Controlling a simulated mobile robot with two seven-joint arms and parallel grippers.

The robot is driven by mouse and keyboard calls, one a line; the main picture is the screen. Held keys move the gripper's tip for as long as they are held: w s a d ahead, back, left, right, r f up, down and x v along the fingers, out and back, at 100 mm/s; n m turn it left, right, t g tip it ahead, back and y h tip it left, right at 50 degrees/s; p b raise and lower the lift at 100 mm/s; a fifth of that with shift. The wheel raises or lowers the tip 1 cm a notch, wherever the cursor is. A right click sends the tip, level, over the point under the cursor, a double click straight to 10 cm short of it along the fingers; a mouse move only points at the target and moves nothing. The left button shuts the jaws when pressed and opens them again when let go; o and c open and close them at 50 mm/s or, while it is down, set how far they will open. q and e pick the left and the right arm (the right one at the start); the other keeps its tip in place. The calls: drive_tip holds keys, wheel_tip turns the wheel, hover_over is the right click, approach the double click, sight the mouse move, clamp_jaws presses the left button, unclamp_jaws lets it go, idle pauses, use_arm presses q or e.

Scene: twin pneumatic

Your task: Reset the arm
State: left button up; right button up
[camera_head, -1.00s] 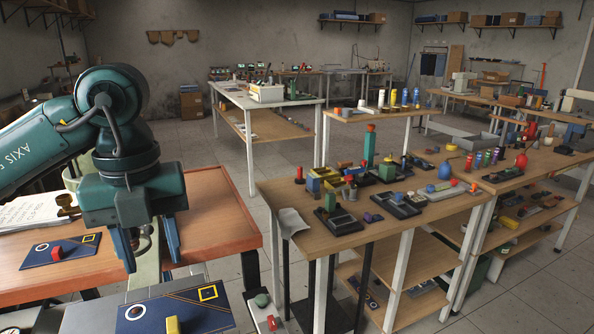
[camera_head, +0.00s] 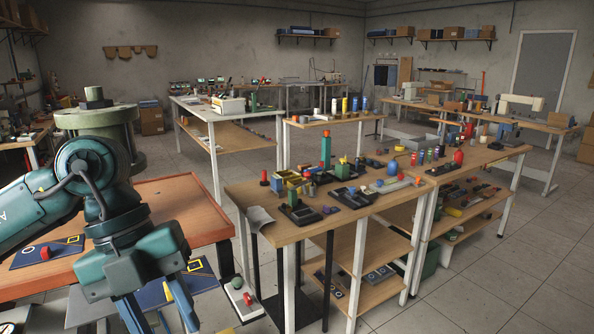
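My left arm comes in from the left, bent at a teal joint. Its gripper (camera_head: 160,316) hangs downward with two teal fingers spread apart, so it is open. It hovers over the near dark blue mat (camera_head: 205,280), which bears a yellow square outline. A bit of yellow (camera_head: 168,291) shows between the fingers; I cannot tell whether it touches them. A far blue mat (camera_head: 28,258) with a red piece (camera_head: 45,253) lies on the orange-brown table (camera_head: 180,205), left of the gripper. My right gripper is out of view.
A small pale box (camera_head: 240,306) with a green and a red button stands right of the gripper. A wooden bench (camera_head: 275,228) crowded with small parts is further right. An olive cylindrical body (camera_head: 115,125) rises behind my arm. Open floor (camera_head: 500,270) lies at the right.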

use_arm(q)
drive_tip(key=s+d+r+g+h+p, duration=0.1)
drive_tip(key=s+d+r+g+h, duration=0.1)
drive_tip(key=d+h, duration=0.6)
drive_tip(key=s+d+r+g+h+p, duration=0.1)
drive_tip(key=s+d+r+g+h, duration=0.1)
drive_tip(key=d+h, duration=0.6)
drive_tip(key=w+a+f+n+t+y, duration=0.1)
drive_tip(key=w+a+f+n+t, duration=0.3)
drive_tip(key=n+t, duration=0.65)
drive_tip(key=w+a+f+n+t+y, duration=0.1)
drive_tip(key=w+f+n+t, duration=0.3)
drive_tip(key=n+t, duration=0.6)
drive_tip(key=w+a+f+n+t+y+p, duration=0.1)
drive_tip(key=a+f+n+t+y, duration=0.15)
drive_tip(key=f+y, duration=0.25)
drive_tip(key=a+f+n+t+y, duration=0.1)
drive_tip(key=a+f+n+y, duration=0.1)
drive_tip(key=f+n+y, duration=0.3)
drive_tip(key=s+a+f+n+g+y, duration=0.1)
drive_tip(key=s+a+f+g+y, duration=0.1)
drive_tip(key=s+f, duration=0.3)
drive_tip(key=s+a+f+g+y, duration=0.2)
drive_tip(key=s+f+g, duration=0.3)
drive_tip(key=f, duration=0.7)
drive_tip(key=shift+s+a+f+n+p, duration=0.4)
drive_tip(key=shift+s+a, duration=0.25)
drive_tip(key=shift+s, duration=0.1)
